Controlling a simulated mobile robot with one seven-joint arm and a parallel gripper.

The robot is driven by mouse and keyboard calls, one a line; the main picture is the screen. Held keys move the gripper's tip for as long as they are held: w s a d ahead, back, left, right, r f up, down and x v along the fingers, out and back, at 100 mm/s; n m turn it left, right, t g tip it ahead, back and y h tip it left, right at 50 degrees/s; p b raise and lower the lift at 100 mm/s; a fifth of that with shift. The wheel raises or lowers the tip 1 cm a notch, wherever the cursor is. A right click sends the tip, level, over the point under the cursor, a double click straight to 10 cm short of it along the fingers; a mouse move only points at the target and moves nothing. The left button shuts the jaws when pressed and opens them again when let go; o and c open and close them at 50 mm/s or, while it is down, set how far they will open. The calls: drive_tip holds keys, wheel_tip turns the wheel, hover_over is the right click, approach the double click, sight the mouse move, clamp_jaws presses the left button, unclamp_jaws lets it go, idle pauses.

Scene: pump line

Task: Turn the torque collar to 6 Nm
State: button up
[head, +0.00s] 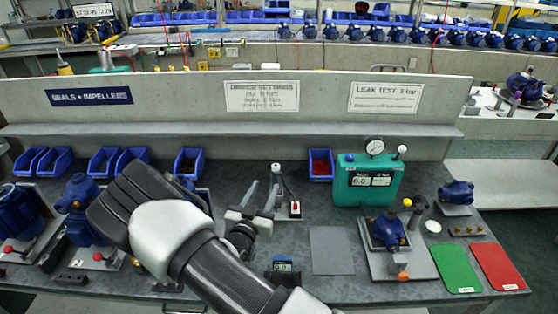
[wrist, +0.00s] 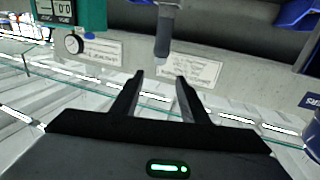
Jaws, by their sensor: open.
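An upright tool with a grey shaft and a pale end (head: 277,169) stands behind my gripper in the head view, on a small base with a red knob. In the wrist view a grey cylindrical tool with a paler tip (wrist: 164,35) lies ahead, lined up with the gap between the fingers. It looks like the driver, but I cannot make out its collar marks or setting. My gripper (head: 262,192) is open and empty, its two fingers apart. In the wrist view the gripper (wrist: 160,77) appears short of the tool, with no contact visible.
The green leak tester (head: 368,180) stands to the right, and a small display unit (head: 283,268) sits near the front. Blue bins (head: 189,160) line the back. A pump in a fixture (head: 387,231) is at right. A grey mat (head: 332,250) is bare.

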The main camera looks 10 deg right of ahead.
sight(276, 168)
drive_tip(key=p+x, duration=0.1)
drive_tip(key=x, duration=1.6)
drive_tip(key=shift+s, duration=0.1)
clamp_jaws()
